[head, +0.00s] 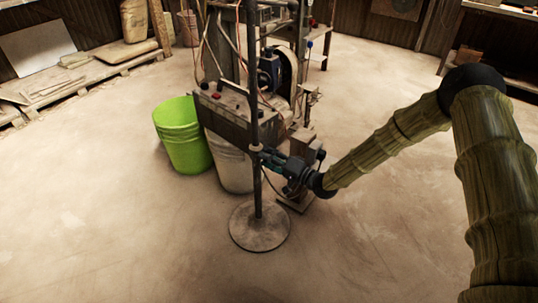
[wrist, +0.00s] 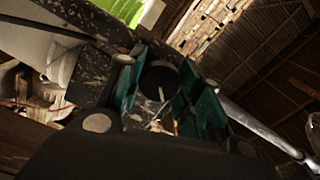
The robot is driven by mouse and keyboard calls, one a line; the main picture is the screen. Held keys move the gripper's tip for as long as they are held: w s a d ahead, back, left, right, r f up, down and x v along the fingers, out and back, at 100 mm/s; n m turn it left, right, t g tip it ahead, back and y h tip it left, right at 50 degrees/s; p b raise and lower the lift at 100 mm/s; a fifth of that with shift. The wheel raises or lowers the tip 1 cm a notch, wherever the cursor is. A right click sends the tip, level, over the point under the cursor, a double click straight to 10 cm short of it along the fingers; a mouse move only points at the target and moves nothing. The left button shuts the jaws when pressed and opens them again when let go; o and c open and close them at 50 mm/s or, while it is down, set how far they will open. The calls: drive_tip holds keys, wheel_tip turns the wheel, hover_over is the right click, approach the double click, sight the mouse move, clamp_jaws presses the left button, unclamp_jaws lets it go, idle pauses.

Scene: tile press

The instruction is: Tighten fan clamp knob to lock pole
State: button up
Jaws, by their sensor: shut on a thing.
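A dark upright pole (head: 257,190) rises from a round, dusty floor base (head: 260,228) in the head view. The fan at the pole's top is out of the picture. A small clamp collar (head: 255,148) sits part-way up the pole. My gripper (head: 264,157) reaches it from the right, its fingers close against the pole. In the wrist view, the teal fingers of my gripper (wrist: 165,100) are on both sides of a dark round knob (wrist: 160,77), shut on it.
A tile press machine (head: 235,110) with cables and a wheel stands right behind the pole. A lime green bucket (head: 183,140) and a pale bucket (head: 230,165) stand beside it. Boards on pallets (head: 70,85) lie at the left. The floor in front is clear.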

drive_tip(key=m+p, duration=0.1)
drive_tip(key=m, duration=0.7)
drive_tip(key=shift+m+p, duration=0.3)
drive_tip(key=shift+p, duration=0.1)
idle(0.4)
drive_tip(key=o, duration=1.1)
drive_tip(key=shift+c, duration=0.2)
drive_tip(key=v, duration=1.2)
